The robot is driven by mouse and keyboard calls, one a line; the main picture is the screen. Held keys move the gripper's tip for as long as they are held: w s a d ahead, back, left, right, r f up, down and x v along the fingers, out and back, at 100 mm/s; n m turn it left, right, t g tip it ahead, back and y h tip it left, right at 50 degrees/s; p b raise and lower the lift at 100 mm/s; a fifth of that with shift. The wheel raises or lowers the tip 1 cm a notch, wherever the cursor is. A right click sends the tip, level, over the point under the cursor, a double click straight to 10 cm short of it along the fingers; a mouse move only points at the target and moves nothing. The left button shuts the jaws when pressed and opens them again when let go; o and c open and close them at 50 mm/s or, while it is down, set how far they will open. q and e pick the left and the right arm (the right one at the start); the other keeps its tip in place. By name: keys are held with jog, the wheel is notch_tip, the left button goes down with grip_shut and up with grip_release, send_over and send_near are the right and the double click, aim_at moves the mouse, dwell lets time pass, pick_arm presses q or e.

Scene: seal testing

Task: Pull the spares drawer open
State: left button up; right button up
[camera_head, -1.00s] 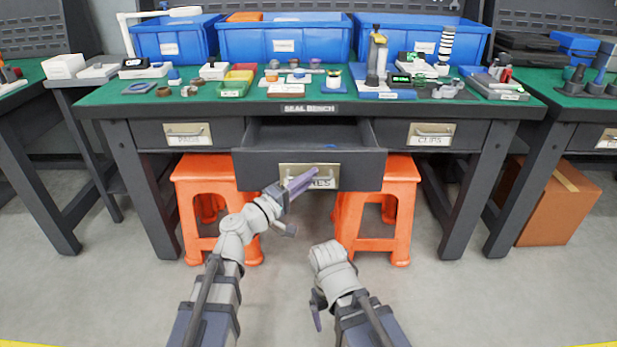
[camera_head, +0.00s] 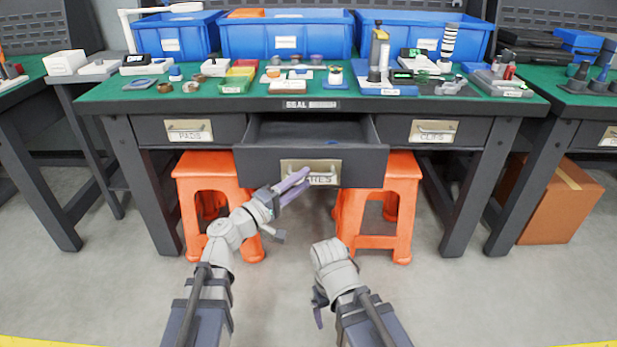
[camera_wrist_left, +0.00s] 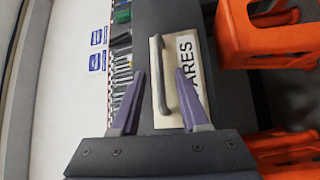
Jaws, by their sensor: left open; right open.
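The spares drawer (camera_head: 255,168) at the middle of the bench stands pulled out, with its inside showing from above. Its label plate (camera_head: 288,168) is partly covered by my left gripper (camera_head: 305,178). In the left wrist view the drawer's bar handle (camera_wrist_left: 162,78) runs along the plate marked "ARES". My left gripper also shows there (camera_wrist_left: 160,75), with its two purple fingers spread on either side of the handle, not closed on it. My right gripper (camera_head: 318,308) is open and empty, low in front of the bench, away from the drawer; its fingers are hard to make out.
Closed drawers marked PADS (camera_head: 188,131) and CLIPS (camera_head: 433,131) flank the open one. Two orange stools (camera_head: 213,165) (camera_head: 402,170) stand under the bench. The green bench top (camera_head: 130,92) carries many small parts and blue bins (camera_head: 285,38). The floor in front is clear.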

pick_arm(q)
jog(key=shift+v, duration=2.2)
jog(key=s+d+f+m+g+y, duration=0.1)
jog(key=s+f+m+g+y, duration=0.2)
jog(key=f, duration=0.5)
jog(key=s+d+f+m+g+y, duration=0.1)
jog(key=s+f+m+g, duration=0.15)
jog(key=f+g, duration=0.35)
jog(key=s+a+f+m+g+y, duration=0.2)
jog(key=s+a+f+g+y, duration=0.35)
jog(key=a+f+y, duration=0.7)
jog(key=s+d+r+m+h+p, duration=0.1)
jog(key=s+d+r+m+p, duration=0.3)
jog(key=s+d+r+p, duration=0.5)
notch_tip(320, 180, up, 38)
jog(key=w+d+p, duration=0.1)
jog(key=w+p, duration=0.1)
jog(key=p, duration=3.4)
jog(key=shift+r, duration=0.25)
